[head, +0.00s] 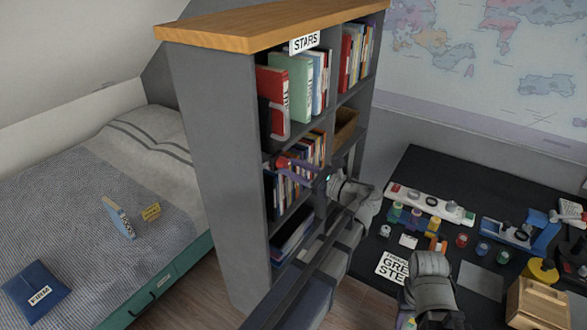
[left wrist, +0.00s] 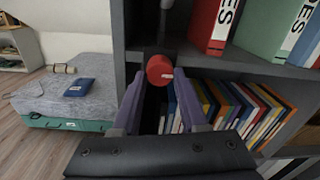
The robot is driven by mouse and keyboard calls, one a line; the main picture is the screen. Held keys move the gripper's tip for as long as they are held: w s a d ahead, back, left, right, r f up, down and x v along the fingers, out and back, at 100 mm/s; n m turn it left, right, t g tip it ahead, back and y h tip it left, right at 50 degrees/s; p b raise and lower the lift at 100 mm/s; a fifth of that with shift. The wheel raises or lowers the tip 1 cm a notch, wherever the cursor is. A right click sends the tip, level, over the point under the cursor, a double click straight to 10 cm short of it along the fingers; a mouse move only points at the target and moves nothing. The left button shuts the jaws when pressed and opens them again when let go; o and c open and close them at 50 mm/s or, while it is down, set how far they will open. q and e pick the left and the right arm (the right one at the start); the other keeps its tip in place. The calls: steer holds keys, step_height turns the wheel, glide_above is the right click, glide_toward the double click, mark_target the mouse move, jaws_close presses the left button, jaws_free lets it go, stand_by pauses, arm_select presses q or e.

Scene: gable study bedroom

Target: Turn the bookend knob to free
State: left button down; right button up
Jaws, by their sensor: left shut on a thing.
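The bookend knob is a red round knob (left wrist: 160,70) with a small white mark on its face, in the middle shelf bay of the grey bookcase. It also shows small in the head view (head: 282,162). My left gripper (head: 296,168) reaches into that bay from the right. In the left wrist view its two purple fingers (left wrist: 159,82) lie on either side of the knob, shut on it. The bookend behind the knob is mostly hidden by the fingers. The jaws of my right gripper do not show.
A row of books (left wrist: 235,105) stands right beside the fingers, under the shelf board with red and green binders. The bookcase side panel (head: 215,165) is close on the left. A bed (head: 75,220) stands left; a dark desk (head: 425,165) with many small items stands right.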

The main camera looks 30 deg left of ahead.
arm_select(q)
steer(key=shift+n, duration=0.3)
steer(key=n, duration=0.8)
steer(key=shift+n+b, duration=0.3)
steer(key=shift+n, duration=0.1)
steer(key=n, duration=0.4)
steer(key=shift+w, duration=0.1)
steer(key=shift+n, duration=2.3)
steer(key=shift+n+g, duration=0.3)
steer(key=shift+c, duration=2.2)
jaws_free()
